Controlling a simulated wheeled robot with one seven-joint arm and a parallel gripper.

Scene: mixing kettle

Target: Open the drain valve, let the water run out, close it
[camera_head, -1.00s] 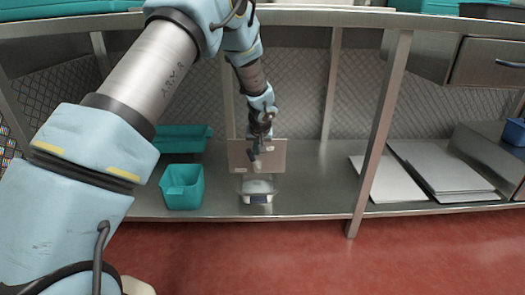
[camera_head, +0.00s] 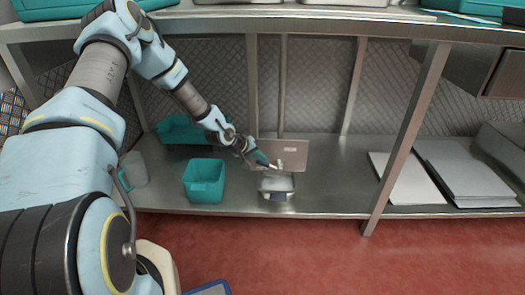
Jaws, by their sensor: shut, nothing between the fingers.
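I cannot make out a kettle, a drain valve or running water in the head view. My gripper (camera_head: 278,165) is at the end of my arm, low over the lower metal shelf (camera_head: 332,190). It is small here, shut and empty, and points down to the right. It is in front of an upright brownish panel (camera_head: 296,150) and just above a small pale tray-like device (camera_head: 277,187) near the shelf's front edge. I cannot tell whether it touches either one.
A teal bin (camera_head: 204,182) stands left of the device, with another teal container (camera_head: 183,129) behind it. A metal leg (camera_head: 405,135) and flat pale sheets (camera_head: 463,173) are to the right. The steel upper worktop (camera_head: 330,20) closes the space above; red floor (camera_head: 330,250) lies in front.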

